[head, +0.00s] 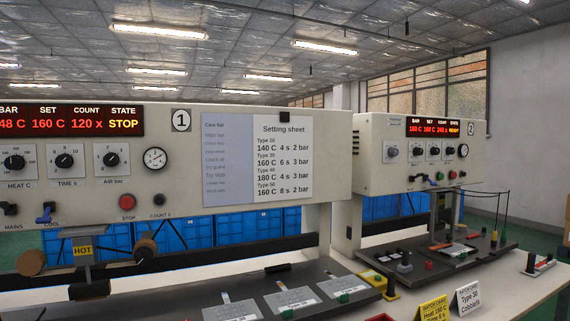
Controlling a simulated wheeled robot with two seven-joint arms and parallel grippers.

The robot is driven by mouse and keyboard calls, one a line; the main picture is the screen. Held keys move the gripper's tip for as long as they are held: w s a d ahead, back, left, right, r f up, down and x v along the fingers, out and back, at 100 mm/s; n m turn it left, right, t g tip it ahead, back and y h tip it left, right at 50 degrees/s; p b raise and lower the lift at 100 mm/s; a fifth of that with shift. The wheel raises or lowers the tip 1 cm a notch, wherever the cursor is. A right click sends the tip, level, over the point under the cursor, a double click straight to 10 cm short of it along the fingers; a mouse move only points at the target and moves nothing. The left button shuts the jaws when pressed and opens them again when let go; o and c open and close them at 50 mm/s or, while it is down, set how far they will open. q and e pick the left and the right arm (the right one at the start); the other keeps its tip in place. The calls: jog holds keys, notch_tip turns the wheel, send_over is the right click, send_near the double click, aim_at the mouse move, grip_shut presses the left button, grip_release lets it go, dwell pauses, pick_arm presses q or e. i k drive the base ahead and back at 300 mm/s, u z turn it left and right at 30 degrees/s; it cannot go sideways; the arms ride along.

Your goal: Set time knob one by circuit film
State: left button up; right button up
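The time knob (65,160) of machine one (180,250) is a black dial on a white plate marked TIME s, between the HEAT C knob (14,162) and the AIR bar knob (112,160). Its exact setting is too small to read. The setting sheet (284,160) lists Type 20 at 4 s, Type 30 at 6 s, Type 40 at 4 s and Type 50 at 8 s. Grey film plates (290,301) lie on the dark bed below; their labels seem to read Type 30. Neither of my grippers is in view.
Machine one's display (72,121) reads SET 160 C and STOP. A HOT press head (83,250) with round brown handles hangs below the knobs. Machine two (408,150) stands right. Yellow (433,308) and white (467,299) batch cards stand in front.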

aim_at(65, 160)
jog(key=z, duration=1.7)
jog(key=k, duration=1.25)
jog(key=u, duration=2.2)
jog(key=i, duration=0.4)
jog(key=z, duration=0.1)
